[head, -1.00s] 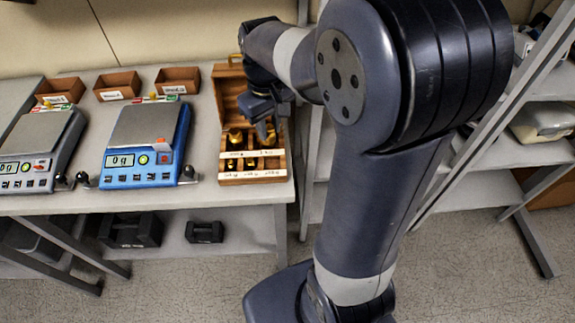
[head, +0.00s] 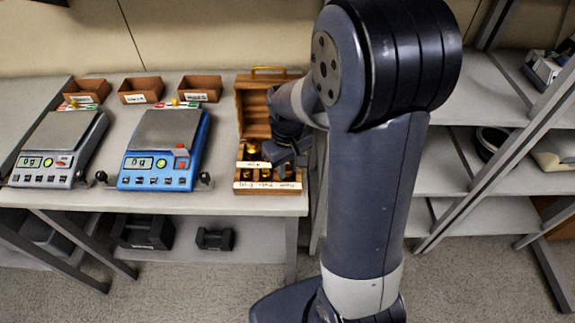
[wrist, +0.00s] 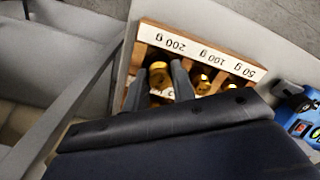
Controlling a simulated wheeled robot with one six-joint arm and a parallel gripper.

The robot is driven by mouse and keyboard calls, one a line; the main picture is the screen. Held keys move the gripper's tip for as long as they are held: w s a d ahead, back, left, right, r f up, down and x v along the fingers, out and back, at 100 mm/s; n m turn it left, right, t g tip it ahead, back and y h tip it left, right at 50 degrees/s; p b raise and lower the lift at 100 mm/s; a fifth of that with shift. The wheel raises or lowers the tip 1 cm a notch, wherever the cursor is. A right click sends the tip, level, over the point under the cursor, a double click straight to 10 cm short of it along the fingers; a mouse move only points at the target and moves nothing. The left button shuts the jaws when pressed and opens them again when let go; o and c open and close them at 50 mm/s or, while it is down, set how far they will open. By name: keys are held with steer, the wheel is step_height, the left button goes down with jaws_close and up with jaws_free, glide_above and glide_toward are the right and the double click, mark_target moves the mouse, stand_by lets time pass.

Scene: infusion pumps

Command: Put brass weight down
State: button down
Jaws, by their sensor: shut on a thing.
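My gripper (head: 282,163) is over the right part of the open wooden weight box (head: 268,187). In the wrist view, its two dark fingers (wrist: 160,88) are shut on a brass weight (wrist: 158,72). The held weight is at the 200 g end of the box (wrist: 178,29); I cannot tell whether it touches the bottom. Other brass weights (wrist: 201,82) sit in the compartments beside it. In the head view, my gripper hides the held weight, while another brass weight (head: 252,147) shows to its left.
The box's raised lid (head: 252,109) stands behind my gripper. A blue scale (head: 158,184) and a grey scale (head: 45,181), both reading 0 g, stand to the left with empty pans. Small brown bins (head: 200,84) line the back. A shelf rack (head: 470,90) stands right.

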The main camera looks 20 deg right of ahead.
mark_target(288, 168)
steer(key=shift+f, duration=0.15)
steer(key=c, duration=1.2)
jaws_free()
step_height(288, 168, up, 12)
steer(key=shift+r, duration=0.2)
